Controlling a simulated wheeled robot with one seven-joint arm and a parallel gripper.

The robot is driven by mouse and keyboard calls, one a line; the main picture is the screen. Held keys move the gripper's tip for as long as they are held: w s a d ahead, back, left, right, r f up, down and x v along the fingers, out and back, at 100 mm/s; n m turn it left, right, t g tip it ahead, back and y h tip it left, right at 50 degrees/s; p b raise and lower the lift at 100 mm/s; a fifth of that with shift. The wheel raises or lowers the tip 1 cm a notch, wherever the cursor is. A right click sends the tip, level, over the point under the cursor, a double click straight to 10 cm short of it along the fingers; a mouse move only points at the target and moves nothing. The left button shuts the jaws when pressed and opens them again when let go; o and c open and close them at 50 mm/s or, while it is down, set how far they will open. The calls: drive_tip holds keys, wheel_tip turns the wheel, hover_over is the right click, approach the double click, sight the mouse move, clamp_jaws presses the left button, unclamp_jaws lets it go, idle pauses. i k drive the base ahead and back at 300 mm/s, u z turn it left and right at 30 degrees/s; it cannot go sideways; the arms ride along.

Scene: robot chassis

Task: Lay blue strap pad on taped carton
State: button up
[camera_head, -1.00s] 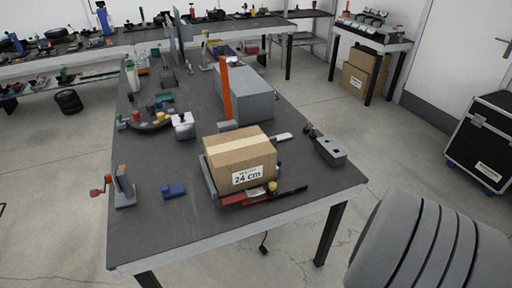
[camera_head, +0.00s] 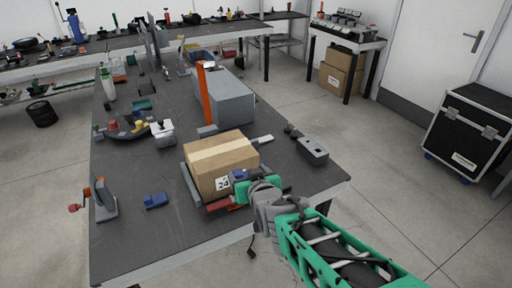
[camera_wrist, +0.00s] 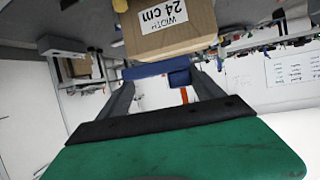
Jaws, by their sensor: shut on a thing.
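The taped carton (camera_head: 215,168) is a brown box with a pale tape strip on top and a "24 cm" label. It sits near the front of the dark workbench. My gripper (camera_head: 248,180) is shut on the blue strap pad (camera_head: 239,175), in front of the carton's right front corner and partly hiding its label. In the wrist view the pad (camera_wrist: 148,70) spans between the fingertips, just by the labelled face of the carton (camera_wrist: 165,25). I cannot tell whether pad and carton touch.
Another blue block (camera_head: 156,200) lies on the workbench (camera_head: 150,240) left of the carton. A grey box (camera_head: 224,97) and an orange upright (camera_head: 205,95) stand behind. A grey block (camera_head: 312,150) lies to the right. The bench's front left is mostly clear.

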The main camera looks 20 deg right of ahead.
sight(212, 139)
drive_tip(key=z, duration=1.45)
drive_tip(key=i, duration=1.2)
drive_tip(key=u, duration=4.45)
